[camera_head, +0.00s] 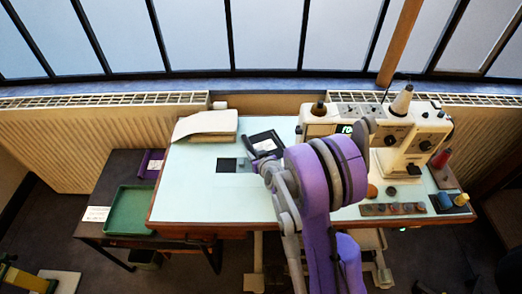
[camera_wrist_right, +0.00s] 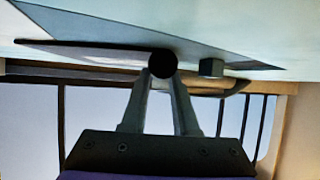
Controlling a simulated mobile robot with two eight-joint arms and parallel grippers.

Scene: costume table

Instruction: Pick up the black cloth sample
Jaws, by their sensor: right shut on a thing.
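A small black square (camera_head: 227,165), which looks like the black cloth sample, lies flat on the pale tabletop (camera_head: 190,190), left of my right gripper. My right gripper (camera_head: 254,163) is low over the table beside a second dark patch (camera_head: 245,165). In the right wrist view my right gripper (camera_wrist_right: 164,72) is shut on a small round black thing (camera_wrist_right: 163,63). A dark flat sheet (camera_wrist_right: 95,52) lies behind its tips; I cannot tell whether they are joined. My left gripper is not in view.
A black flat case (camera_head: 266,137) lies just behind my right gripper. A white sewing machine (camera_head: 405,140) stands at the right. A paper stack (camera_head: 206,123) is at the back left. A green tray (camera_head: 128,212) rests on a lower side table. The table's front left is clear.

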